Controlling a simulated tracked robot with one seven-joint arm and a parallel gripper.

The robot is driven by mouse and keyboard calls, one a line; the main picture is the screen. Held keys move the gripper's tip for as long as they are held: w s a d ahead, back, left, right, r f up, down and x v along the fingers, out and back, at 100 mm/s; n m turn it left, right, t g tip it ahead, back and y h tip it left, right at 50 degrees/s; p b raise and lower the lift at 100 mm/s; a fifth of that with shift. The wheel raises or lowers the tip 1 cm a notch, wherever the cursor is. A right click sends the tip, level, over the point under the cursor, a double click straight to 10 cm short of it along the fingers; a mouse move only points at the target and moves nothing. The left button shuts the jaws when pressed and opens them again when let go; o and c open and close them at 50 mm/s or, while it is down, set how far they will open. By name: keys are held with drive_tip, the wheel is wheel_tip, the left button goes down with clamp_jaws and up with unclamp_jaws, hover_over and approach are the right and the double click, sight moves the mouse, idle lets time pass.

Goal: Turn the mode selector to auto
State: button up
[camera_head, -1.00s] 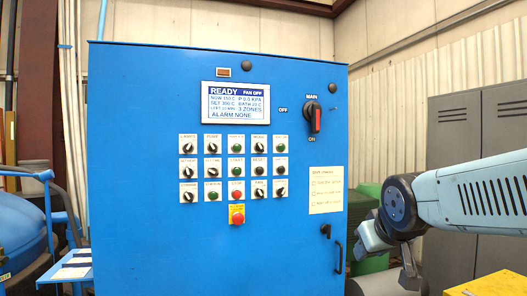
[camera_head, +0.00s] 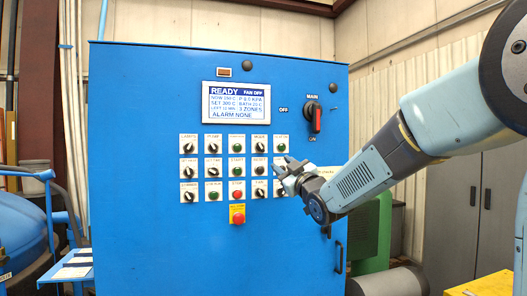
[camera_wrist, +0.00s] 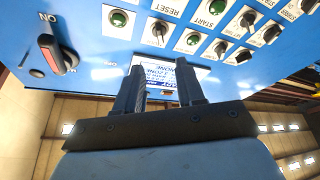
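The mode selector (camera_head: 261,147) is a small black knob on a white plate in the top row of the blue cabinet's controls, fourth from the left. It also shows in the upside-down wrist view (camera_wrist: 158,32), beyond my fingers. I cannot read its exact setting. My gripper (camera_head: 281,164) is in front of the panel's right column, a little right of and below the selector in the head view. Its fingers stand apart in the wrist view (camera_wrist: 162,85), with nothing between them. It appears clear of the selector.
Several other knobs and green buttons crowd the selector. A red emergency button (camera_head: 237,211) is below. The red-handled main switch (camera_head: 315,118) projects at upper right, also in the wrist view (camera_wrist: 52,58). The display (camera_head: 236,101) reads READY. A door handle (camera_head: 339,256) is at lower right.

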sight(262, 148)
drive_tip(key=x, duration=1.3)
drive_tip(key=shift+w+a+r, duration=0.2)
drive_tip(key=shift+w, duration=0.05)
clamp_jaws()
